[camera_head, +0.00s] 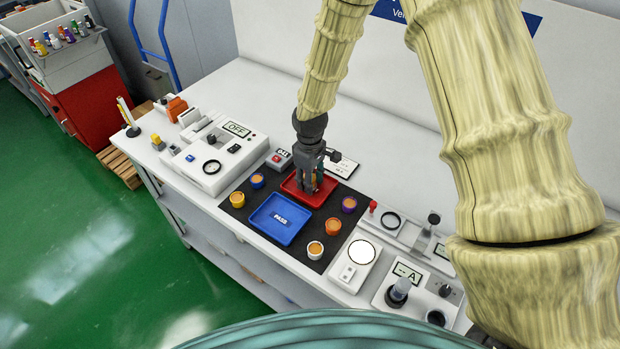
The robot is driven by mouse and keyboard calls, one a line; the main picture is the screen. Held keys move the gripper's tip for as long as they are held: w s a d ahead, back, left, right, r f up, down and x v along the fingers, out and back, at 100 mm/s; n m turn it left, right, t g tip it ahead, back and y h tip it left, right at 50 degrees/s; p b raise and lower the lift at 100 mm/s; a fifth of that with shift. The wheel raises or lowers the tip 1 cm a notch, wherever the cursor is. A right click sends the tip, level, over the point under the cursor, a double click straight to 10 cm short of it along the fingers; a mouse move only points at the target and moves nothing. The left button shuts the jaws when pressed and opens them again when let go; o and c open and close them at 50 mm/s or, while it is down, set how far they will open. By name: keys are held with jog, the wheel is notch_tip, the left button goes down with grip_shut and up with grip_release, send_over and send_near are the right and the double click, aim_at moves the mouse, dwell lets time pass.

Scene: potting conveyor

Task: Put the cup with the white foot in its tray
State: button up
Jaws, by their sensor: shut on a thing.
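My gripper (313,186) points down over the red tray (323,203) at the back of the black mat. It is shut on a small cup (319,179), mostly hidden by the fingers; only a bit of orange shows. I cannot tell its foot, or whether it touches the tray. The blue tray (270,228), marked PASS, lies in front and looks empty.
A device reading OFF (211,163) stands left of the mat (283,258). A white device with a round plate (361,251) and a display device (405,283) stand to the right. A small box (279,158) and a label card (342,166) are near the red tray.

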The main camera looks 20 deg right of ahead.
jog(key=shift+f, duration=0.15)
jog(key=o, duration=1.1)
jog(key=shift+c, duration=0.2)
notch_tip(320, 180, up, 12)
jog(key=b, duration=0.3)
jog(key=shift+b, duration=0.3)
